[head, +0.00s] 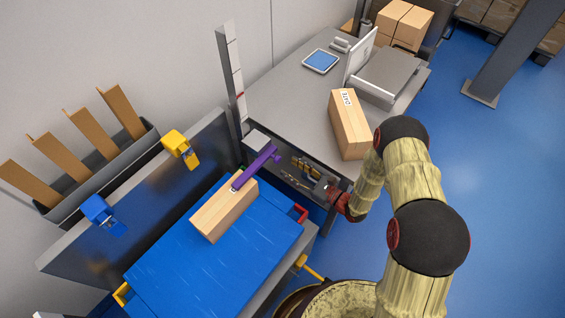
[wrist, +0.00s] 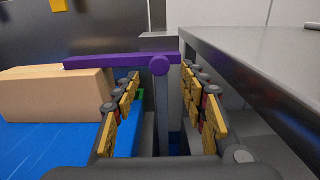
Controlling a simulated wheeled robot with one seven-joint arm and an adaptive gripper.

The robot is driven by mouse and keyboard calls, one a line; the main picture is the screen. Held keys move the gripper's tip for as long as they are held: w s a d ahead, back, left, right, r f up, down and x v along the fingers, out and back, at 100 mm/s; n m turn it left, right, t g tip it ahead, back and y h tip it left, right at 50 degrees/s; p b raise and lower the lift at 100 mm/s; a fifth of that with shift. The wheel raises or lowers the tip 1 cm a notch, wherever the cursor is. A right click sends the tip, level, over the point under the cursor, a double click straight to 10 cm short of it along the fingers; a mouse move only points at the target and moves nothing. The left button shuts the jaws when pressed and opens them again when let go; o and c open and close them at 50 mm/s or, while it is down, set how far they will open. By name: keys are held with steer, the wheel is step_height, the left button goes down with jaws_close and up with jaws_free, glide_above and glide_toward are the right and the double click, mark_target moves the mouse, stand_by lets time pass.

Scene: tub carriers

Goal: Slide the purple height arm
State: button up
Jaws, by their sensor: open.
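My gripper (head: 288,173) is open, to the right of the purple arm in the head view. In the wrist view its two fingers (wrist: 161,82) stand either side of the knob, which appears ahead of them. I cannot tell whether they touch it.
A grey table (head: 290,95) with a second box (head: 349,125), a tablet and a grey device stands close beside my arm. A tall marked post (head: 232,75) stands at its corner. Blue (head: 102,214) and yellow (head: 180,148) clamp-like parts sit on the grey back panel. Blue floor is open at right.

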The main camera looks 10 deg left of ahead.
steer(key=shift+v, duration=2.45)
steer(key=s+a+f+n+g, duration=0.2)
steer(key=s+a+f+g, duration=0.15)
steer(key=s, duration=0.35)
steer(key=s+d+r+n+g+h, duration=0.3)
steer(key=s+d+r+n+g, duration=0.1)
steer(key=s+r+n+g, duration=0.8)
steer(key=s+d+r+n+t+h+p, duration=0.1)
steer(key=s+d+r+n+t+h, duration=0.2)
steer(key=d+r+n+t+h, duration=0.7)
steer(key=s+d+r+t+h, duration=0.1)
steer(key=d+r, duration=0.3)
steer(key=r, duration=0.7)
steer(key=s+d+r+t+h+p, duration=0.1)
steer(key=d+r, duration=0.3)
steer(key=r, duration=0.7)
steer(key=shift+r, duration=0.4)
